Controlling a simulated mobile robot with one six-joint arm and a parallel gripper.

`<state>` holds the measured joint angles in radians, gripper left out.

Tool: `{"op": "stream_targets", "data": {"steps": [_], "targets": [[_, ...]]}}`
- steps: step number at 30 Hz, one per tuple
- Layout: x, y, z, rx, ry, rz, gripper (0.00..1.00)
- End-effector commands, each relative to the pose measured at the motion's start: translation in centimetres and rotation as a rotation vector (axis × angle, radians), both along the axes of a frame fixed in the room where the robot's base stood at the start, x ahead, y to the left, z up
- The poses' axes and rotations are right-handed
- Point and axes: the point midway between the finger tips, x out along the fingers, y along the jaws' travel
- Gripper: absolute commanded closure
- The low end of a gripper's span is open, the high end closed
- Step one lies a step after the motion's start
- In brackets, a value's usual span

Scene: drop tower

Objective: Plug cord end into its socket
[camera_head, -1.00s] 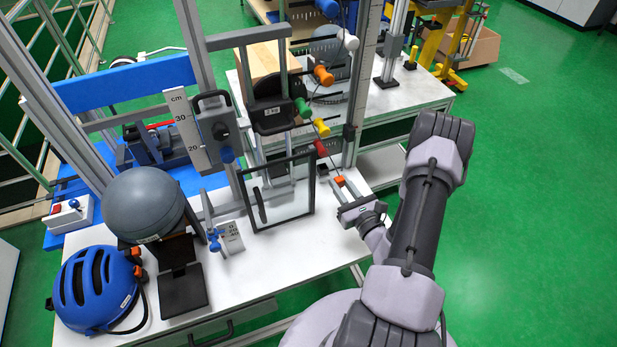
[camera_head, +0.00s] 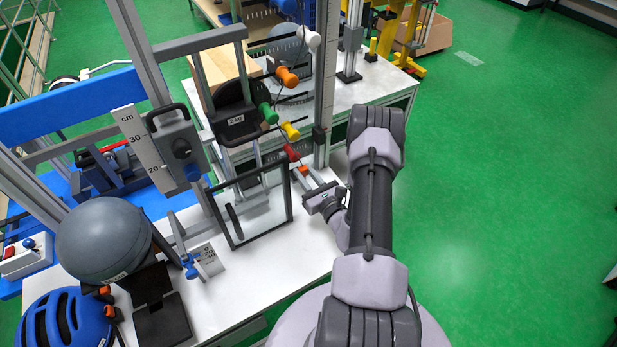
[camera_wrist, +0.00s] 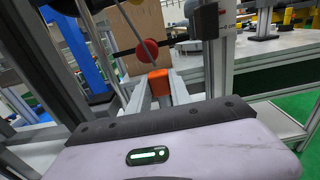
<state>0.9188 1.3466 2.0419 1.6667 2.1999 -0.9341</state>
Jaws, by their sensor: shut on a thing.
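My gripper (camera_head: 308,178) is shut on a small orange piece (camera_wrist: 159,83), which looks like the cord end. It also shows at the fingertips in the head view (camera_head: 302,171). The fingers point away from me, above the white table and right of the glass-paned frame. A red knob (camera_wrist: 137,60) on a thin rod is just beyond and left of the orange piece in the wrist view; it also shows in the head view (camera_head: 291,152).
The glass-paned frame (camera_head: 236,243) stands close left of my gripper. An upright post with a black block (camera_head: 319,137) is behind it. Several coloured knobs, a grey ball (camera_head: 103,240) and a blue helmet (camera_head: 63,325) are left. Green floor (camera_head: 500,200) is open at right.

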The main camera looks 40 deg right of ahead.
Motion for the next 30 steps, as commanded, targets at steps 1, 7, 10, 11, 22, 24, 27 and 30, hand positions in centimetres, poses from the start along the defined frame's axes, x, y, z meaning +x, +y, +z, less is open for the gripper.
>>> {"op": "stream_targets", "data": {"steps": [1,7,10,11,22,24,27,30], "targets": [[0.4,-0.1,-0.1,-0.002,0.001,0.0,1.0],[2.0,-0.5,0.0,-0.001,0.0,0.0,1.0],[2.8,-0.6,0.0,-0.002,0.0,0.001,1.0],[3.1,-0.7,0.0,-0.002,0.0,0.001,1.0],[4.9,-1.2,-1.6,0.0,0.001,-0.001,1.0],[4.9,-1.2,-2.0,0.0,0.001,-0.001,1.0],[4.9,-1.2,-2.4,0.0,0.001,0.0,1.0],[4.9,-1.2,-2.6,0.0,0.001,0.0,1.0]]}}
